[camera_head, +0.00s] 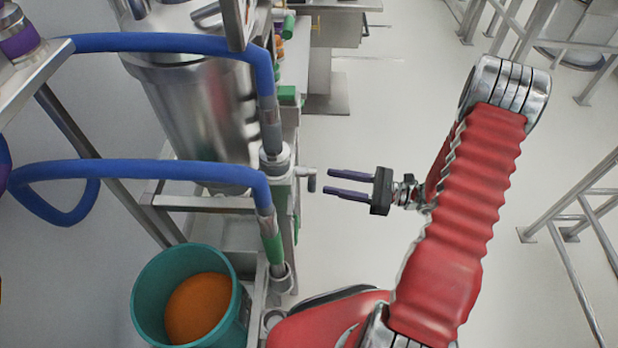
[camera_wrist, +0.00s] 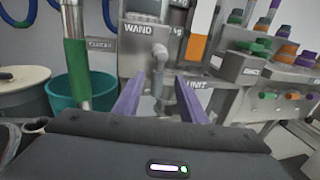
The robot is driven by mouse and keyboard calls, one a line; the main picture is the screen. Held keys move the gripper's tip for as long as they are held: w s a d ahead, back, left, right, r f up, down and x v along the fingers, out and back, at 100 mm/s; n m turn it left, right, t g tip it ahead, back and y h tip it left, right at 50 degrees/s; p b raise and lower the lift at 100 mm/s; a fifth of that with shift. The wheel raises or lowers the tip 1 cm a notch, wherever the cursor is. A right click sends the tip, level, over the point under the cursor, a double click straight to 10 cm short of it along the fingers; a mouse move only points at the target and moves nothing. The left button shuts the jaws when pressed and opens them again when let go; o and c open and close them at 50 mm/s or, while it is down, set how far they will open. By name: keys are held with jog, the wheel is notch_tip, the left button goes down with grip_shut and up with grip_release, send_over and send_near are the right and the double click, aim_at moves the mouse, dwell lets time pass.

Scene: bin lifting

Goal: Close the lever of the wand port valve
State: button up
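The wand port valve lever (camera_head: 308,178) is a small grey bent handle on the right side of the metal valve block beside the steel vessel. In the wrist view the lever (camera_wrist: 159,62) sticks out below the "WAND" label (camera_wrist: 138,30) and its grip hangs down. My gripper (camera_head: 327,182) is open and empty, with its two purple fingers pointing left at the lever, a short gap away. In the wrist view my gripper's fingers (camera_wrist: 162,78) lie to either side of the lever in the picture. No contact shows. The lower end of the lever is hard to make out.
Blue hoses (camera_head: 150,172) run into the port pipes left of the lever. A teal bucket (camera_head: 143,303) with orange contents stands at lower left. Coloured valve knobs (camera_wrist: 265,45) are on the right in the wrist view. The floor right of the valve block is clear.

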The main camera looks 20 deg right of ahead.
aim_at(312, 177)
jog(key=shift+x, duration=3.55)
jog(key=shift+c, duration=0.5)
jog(key=shift+d, duration=0.1)
grip_shut()
jog(key=shift+a, duration=0.3)
jog(key=shift+d, duration=0.3)
